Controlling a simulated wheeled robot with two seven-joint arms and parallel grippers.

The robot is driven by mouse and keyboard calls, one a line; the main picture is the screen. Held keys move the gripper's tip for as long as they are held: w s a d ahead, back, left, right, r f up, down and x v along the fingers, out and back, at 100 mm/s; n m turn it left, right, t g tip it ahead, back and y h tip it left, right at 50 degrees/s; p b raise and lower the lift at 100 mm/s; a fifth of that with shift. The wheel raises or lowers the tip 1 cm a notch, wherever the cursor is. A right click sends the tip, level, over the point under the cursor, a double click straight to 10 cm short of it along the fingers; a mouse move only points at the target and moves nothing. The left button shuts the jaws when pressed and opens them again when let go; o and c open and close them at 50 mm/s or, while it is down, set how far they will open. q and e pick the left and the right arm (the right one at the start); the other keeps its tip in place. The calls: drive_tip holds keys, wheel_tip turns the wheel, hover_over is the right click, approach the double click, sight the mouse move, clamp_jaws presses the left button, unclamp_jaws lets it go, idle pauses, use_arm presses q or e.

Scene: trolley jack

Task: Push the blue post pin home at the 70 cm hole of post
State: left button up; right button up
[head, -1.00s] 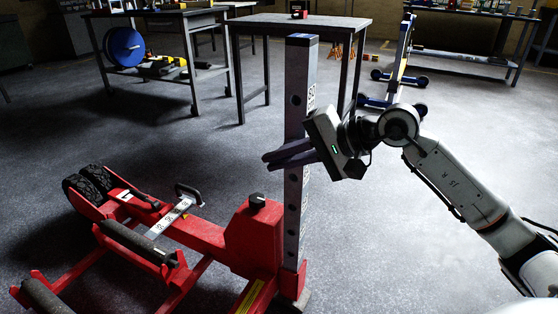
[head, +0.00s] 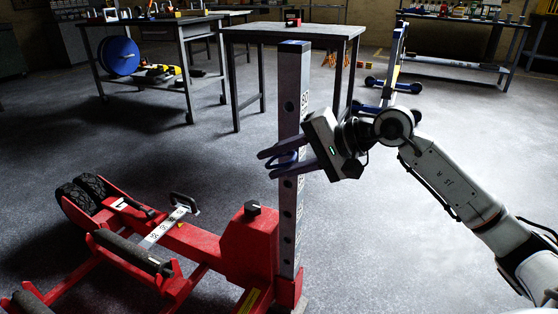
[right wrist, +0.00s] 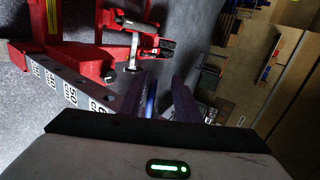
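The grey post (head: 289,212) stands upright in the red trolley jack, with a row of holes down its front and number labels on its side. The blue post pin (head: 287,158) shows at the post's upper half, between my right gripper's fingers. My right gripper (head: 268,164) is open, its two dark fingers apart, one above and one below the pin, reaching across the post's front. In the right wrist view a blue strip of the pin (right wrist: 150,98) shows between the fingers (right wrist: 160,95). How deep the pin sits is hidden. My left gripper is not in view.
The red trolley jack (head: 248,245) has black wheels, rollers and a black knob beside the post. A grey table (head: 335,30) stands behind the post. A workbench (head: 150,22) with a blue reel (head: 118,56) is at the back left.

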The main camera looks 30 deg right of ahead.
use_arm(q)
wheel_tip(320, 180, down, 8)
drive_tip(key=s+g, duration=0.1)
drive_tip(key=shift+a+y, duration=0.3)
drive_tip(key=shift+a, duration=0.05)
use_arm(e)
drive_tip(key=shift+f, duration=0.4)
drive_tip(key=shift+w+a+f, duration=0.1)
drive_tip(key=shift+w, duration=0.05)
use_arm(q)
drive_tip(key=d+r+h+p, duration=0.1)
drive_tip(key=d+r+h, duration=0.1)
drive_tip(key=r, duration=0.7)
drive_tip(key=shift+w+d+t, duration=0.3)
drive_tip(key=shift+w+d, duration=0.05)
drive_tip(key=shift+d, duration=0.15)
use_arm(e)
drive_tip(key=v, duration=1.1)
drive_tip(key=shift+r, duration=0.35)
drive_tip(key=shift+w+a, duration=0.1)
